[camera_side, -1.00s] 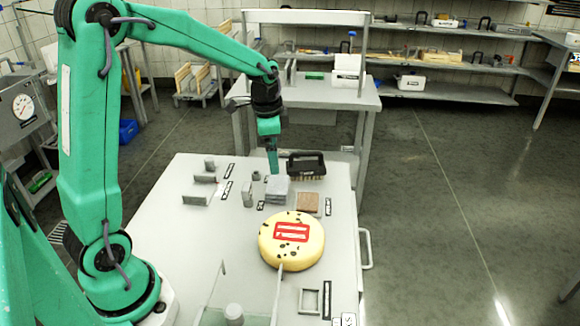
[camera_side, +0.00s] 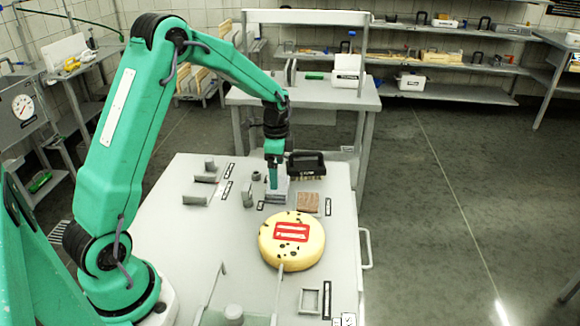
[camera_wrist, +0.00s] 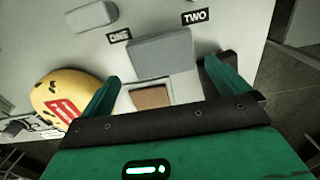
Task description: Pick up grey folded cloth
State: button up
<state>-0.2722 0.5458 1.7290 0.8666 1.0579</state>
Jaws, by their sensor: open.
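The grey folded cloth (camera_side: 280,197) lies on the table, partly hidden behind my gripper in the side view. In the wrist view the cloth (camera_wrist: 160,52) is a flat grey block lying between and just beyond my fingertips. My gripper (camera_side: 272,187) points down and is low at the cloth. In the wrist view my gripper (camera_wrist: 162,72) is open, with one green finger left of the cloth and one right. I see space between the left finger and the cloth; whether the right finger touches it, I cannot tell.
A yellow cheese wheel (camera_side: 292,241) with a red label sits nearer the camera. A brown block (camera_side: 308,202) lies right of the cloth, and a dark brush (camera_side: 306,164) stands behind it. Small grey parts (camera_side: 203,177) and black labels lie left.

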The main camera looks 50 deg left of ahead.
jog(key=shift+a+f, duration=0.1)
jog(key=shift+f, duration=3.05)
jog(key=c, duration=0.7)
jog(key=shift+r, duration=0.15)
jog(key=shift+w+r, duration=0.1)
jog(key=shift+r, duration=0.5)
jog(key=r, duration=0.3)
jog(key=shift+d+r, duration=0.1)
jog(key=shift+d, duration=0.3)
jog(key=s+d+r, duration=0.3)
jog(key=d+r, duration=0.3)
jog(key=d, duration=0.4)
jog(key=shift+d+r, duration=0.15)
jog(key=shift+d, duration=0.1)
